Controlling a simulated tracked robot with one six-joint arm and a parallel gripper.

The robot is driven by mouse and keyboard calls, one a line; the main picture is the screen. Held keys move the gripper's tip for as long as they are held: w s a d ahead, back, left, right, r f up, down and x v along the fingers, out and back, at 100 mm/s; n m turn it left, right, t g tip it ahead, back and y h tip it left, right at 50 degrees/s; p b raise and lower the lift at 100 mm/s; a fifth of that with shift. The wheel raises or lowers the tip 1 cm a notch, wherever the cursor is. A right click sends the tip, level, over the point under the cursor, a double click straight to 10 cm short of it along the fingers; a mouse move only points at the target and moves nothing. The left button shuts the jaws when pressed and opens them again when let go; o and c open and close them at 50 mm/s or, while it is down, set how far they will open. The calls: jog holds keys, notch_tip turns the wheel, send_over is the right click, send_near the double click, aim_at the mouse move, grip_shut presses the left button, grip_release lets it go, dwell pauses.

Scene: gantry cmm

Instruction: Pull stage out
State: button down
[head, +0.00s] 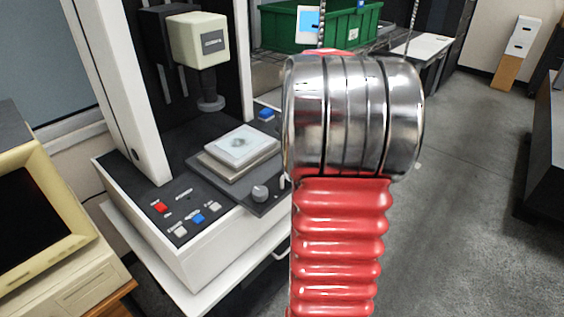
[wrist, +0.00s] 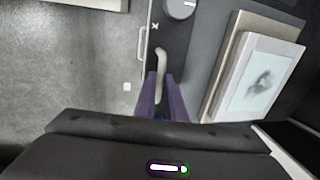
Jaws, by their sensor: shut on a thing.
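The stage is a dark plate (head: 266,204) on the white measuring machine's base, carrying a stacked pale block (head: 240,146) with a grey smudge on top. A round grey knob (head: 260,193) sits on its front part. In the wrist view the stage (wrist: 180,48) runs up the middle, with the knob (wrist: 180,8) at the top and the pale block (wrist: 263,85) to the right. My gripper (wrist: 161,84) has its two purple fingers shut on the light grey stage handle (wrist: 161,60). My arm hides the gripper in the head view.
The measuring head (head: 202,42) hangs above and behind the block. Red, blue and white buttons (head: 197,218) are left of the stage. A thin metal handle (wrist: 143,43) lies just left of my fingers. A beige monitor (head: 40,215) stands left. Open grey floor (head: 460,200) lies right.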

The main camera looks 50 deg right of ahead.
jog(key=c, duration=1.8)
grip_release()
jog(key=shift+r, duration=0.15)
jog(key=s+r, duration=0.1)
jog(key=r, duration=0.7)
jog(key=s+r, duration=0.1)
jog(key=r, duration=0.4)
jog(key=shift+s+r, duration=0.1)
jog(key=shift+s, duration=0.2)
